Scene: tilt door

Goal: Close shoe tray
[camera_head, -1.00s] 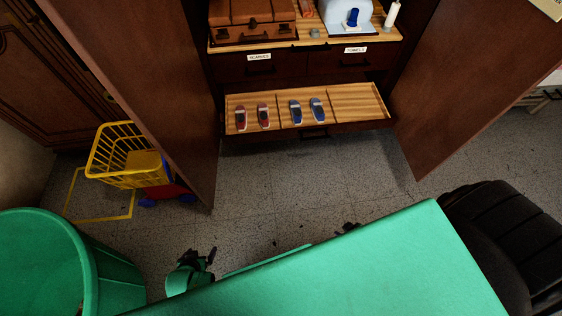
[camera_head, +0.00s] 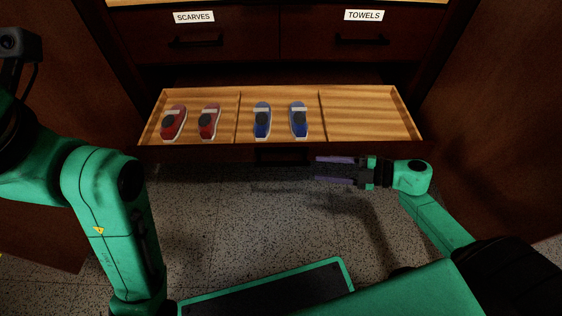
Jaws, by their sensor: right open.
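The shoe tray (camera_head: 370,115) is pulled out of the cabinet below the labelled drawers. It is light wood with a dark front and three compartments. Red shoes (camera_head: 174,122) lie in the left compartment and blue shoes (camera_head: 262,119) in the middle one; the right one is empty. A dark handle (camera_head: 283,156) shows on the tray's front. My right gripper (camera_head: 325,170) is open, its purple fingers pointing left, just right of the handle and near the tray's front. I cannot tell whether it touches. My left arm shows at the left, but its gripper is not seen.
Above the tray are two shut drawers, the scarves drawer (camera_head: 195,42) and the towels drawer (camera_head: 362,40). The open cabinet doors stand at the left (camera_head: 60,110) and right (camera_head: 490,120). Speckled floor (camera_head: 230,225) is clear in front of the tray.

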